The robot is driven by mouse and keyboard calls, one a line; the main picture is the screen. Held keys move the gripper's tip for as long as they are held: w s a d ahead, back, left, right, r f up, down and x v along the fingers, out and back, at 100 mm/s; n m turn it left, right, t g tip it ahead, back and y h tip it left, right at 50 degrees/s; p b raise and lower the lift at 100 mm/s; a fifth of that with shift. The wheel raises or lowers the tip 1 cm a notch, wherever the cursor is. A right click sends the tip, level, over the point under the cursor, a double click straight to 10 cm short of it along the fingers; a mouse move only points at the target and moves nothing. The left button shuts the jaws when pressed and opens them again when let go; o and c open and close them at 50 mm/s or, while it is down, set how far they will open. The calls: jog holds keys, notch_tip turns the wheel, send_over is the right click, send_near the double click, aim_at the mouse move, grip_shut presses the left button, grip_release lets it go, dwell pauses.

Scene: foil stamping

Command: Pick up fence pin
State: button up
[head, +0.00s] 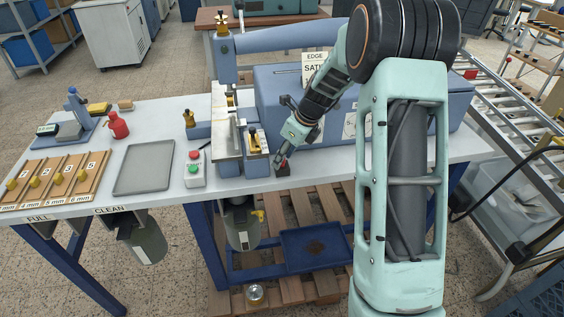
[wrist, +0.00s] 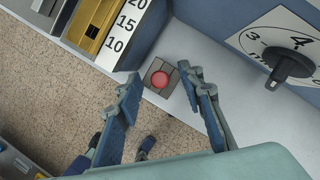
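A small dark square block with a round red top (wrist: 160,80) sits near the front edge of the table, and it also shows in the head view (head: 283,170). It may be the fence pin, but I cannot tell for sure. My gripper (wrist: 161,85) is open and empty, its two blue-padded fingers pointing at the block with one on either side in the wrist view. In the head view my gripper (head: 280,157) is just above the block. I cannot tell whether a finger touches it.
A blue machine (head: 268,90) stands directly behind, with a numbered dial (wrist: 290,62). A brass slide with a scale (wrist: 112,25) is left of the block. A button box (head: 194,170), grey tray (head: 144,167) and wooden boards with brass knobs (head: 52,183) lie further left.

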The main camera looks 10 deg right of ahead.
grip_shut()
jog(key=shift+r, duration=0.55)
notch_tip(320, 180, up, 2)
jog(key=shift+w+r, duration=0.1)
jog(key=shift+r, duration=0.05)
jog(key=s+r+b, duration=0.2)
jog(key=s+r, duration=0.7)
jog(key=s, duration=0.5)
jog(key=shift+r, duration=0.35)
jog(key=shift+s, duration=0.1)
